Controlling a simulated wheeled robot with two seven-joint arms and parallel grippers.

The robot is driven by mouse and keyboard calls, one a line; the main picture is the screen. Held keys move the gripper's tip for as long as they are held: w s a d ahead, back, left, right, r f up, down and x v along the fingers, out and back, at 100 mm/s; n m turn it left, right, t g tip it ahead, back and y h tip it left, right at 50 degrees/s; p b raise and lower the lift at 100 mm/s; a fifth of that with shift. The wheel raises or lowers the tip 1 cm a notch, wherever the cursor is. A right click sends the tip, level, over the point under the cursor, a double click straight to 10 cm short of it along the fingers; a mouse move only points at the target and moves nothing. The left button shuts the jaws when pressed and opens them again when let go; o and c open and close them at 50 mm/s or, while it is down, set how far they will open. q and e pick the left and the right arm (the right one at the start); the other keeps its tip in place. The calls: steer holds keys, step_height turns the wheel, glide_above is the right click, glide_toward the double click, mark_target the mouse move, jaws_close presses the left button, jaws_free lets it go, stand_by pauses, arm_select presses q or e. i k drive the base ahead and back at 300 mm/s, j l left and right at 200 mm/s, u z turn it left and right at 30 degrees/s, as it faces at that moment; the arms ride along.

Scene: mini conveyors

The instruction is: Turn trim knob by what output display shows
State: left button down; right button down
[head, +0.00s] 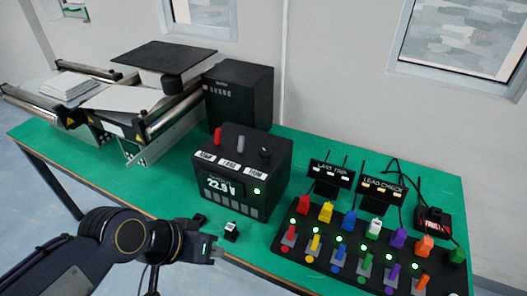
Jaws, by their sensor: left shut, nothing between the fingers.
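A black box (230,178) stands mid-table. Its front display (219,185) reads about 22.9 V in pale digits, with a green light at its right. On its top are a red post, a grey post and a round black knob (265,153), probably the trim knob. Three white labels run along the top's front edge, too small to read surely. My left gripper (217,252) is shut and empty, low in front of the box and apart from it. My right gripper is out of view.
A black panel (285,256) with several coloured plugs and switches is at the right. Behind it stand signs reading LAST TRIP (330,175) and LEAD CHECK (383,189). Conveyors (150,125) and a dark cabinet (240,95) stand at back left.

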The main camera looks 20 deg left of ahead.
mark_target(265, 153)
steer(key=k+j+u, duration=0.1)
steer(key=u, duration=0.3)
steer(key=j+u, duration=0.45)
steer(key=l, duration=0.1)
